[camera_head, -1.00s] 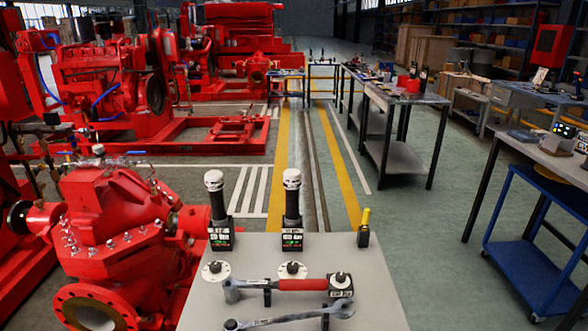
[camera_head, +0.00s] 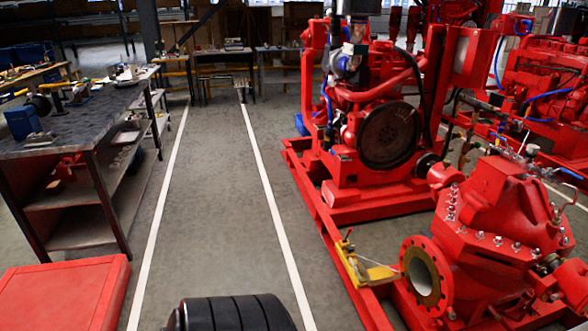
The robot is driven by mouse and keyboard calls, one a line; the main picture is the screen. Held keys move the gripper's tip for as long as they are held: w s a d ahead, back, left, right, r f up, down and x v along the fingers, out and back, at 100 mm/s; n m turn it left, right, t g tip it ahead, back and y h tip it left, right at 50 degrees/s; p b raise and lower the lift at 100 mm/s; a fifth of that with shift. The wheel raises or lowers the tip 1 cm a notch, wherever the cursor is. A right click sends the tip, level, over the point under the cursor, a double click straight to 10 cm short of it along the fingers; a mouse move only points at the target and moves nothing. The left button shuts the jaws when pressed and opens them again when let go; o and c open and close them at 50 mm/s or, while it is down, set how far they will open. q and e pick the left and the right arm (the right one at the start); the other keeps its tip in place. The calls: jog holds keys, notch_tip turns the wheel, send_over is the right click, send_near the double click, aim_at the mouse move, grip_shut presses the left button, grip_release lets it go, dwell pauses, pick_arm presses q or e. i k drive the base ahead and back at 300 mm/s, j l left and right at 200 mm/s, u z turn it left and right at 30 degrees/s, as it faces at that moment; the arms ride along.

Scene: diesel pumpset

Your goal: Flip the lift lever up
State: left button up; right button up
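I cannot make out for certain which part is the lift lever. A yellow bracket (camera_head: 360,268) with a small upright piece at its left end stands by the red skid frame, left of the red pump (camera_head: 490,225). Whether that piece is a lever is too small to tell. Neither of my grippers shows in the head view.
A red engine (camera_head: 385,130) stands on its skid at centre right. A workbench (camera_head: 75,125) with tools is at left. A red box (camera_head: 65,295) is at lower left, and a black ribbed rounded thing (camera_head: 230,313) is at bottom centre.

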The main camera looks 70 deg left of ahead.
aim_at(350, 229)
jog(key=u, duration=1.8)
jog(key=i+j+z, duration=0.1)
jog(key=i+j, duration=1.2)
jog(key=i+j+z, duration=0.15)
jog(key=i+j, duration=0.5)
jog(key=i+j+z, duration=0.1)
jog(key=i+j, duration=0.5)
jog(key=j, duration=0.2)
